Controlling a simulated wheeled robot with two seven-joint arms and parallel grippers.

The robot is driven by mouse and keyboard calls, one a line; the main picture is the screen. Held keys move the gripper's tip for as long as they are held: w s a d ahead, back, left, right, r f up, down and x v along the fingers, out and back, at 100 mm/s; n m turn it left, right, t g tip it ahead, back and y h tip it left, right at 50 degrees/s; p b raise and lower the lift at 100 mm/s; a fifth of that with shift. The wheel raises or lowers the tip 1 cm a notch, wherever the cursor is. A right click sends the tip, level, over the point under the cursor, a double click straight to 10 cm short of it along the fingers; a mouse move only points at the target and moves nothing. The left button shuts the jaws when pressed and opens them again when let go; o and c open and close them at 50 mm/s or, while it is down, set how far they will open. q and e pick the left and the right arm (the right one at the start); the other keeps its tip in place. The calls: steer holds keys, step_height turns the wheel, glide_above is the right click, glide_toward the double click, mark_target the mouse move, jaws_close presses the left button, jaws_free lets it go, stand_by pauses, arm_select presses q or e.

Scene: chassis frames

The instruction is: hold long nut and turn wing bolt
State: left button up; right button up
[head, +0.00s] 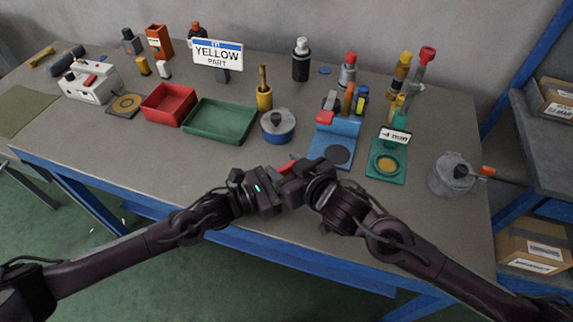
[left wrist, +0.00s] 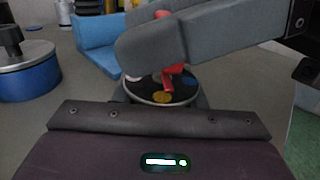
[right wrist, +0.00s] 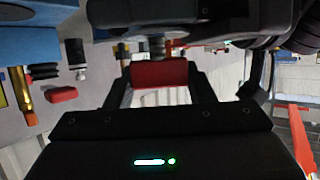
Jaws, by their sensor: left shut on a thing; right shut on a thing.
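My left gripper (head: 272,187) and my right gripper (head: 300,172) meet tip to tip over the table's front edge. The red wing bolt (head: 287,167) shows as a small red piece between them. In the right wrist view the right gripper is shut on the wing bolt (right wrist: 160,73), with a finger on each side. In the left wrist view the red wings (left wrist: 168,84) stand over a round, dark-topped piece (left wrist: 183,92) held at the left gripper, apparently the long nut's end. The right gripper covers part of it. The long nut's body is hidden.
Behind the grippers stand a blue stand (head: 336,140), a blue round pot (head: 277,128), a green tray (head: 220,136) and a red bin (head: 168,117). A teal stand (head: 386,175) and a grey pot (head: 451,186) are at the right. The table's front left is clear.

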steer(key=shift+w, duration=0.1)
steer(key=n+g+y, duration=0.4)
steer(key=shift+d+r+n, duration=0.1)
steer(key=shift+n, duration=0.3)
arm_select(q)
steer(key=shift+s+d, duration=0.1)
arm_select(e)
steer(key=shift+n+g+y, duration=0.5)
steer(key=shift+n+g, duration=0.6)
steer(key=shift+g, duration=0.1)
steer(key=shift+f, duration=0.2)
steer(key=o, duration=1)
steer(key=shift+r, duration=0.1)
steer(key=shift+d+r, duration=0.1)
steer(key=shift+d, duration=0.15)
steer(key=v, duration=1.1)
steer(key=shift+d, duration=0.2)
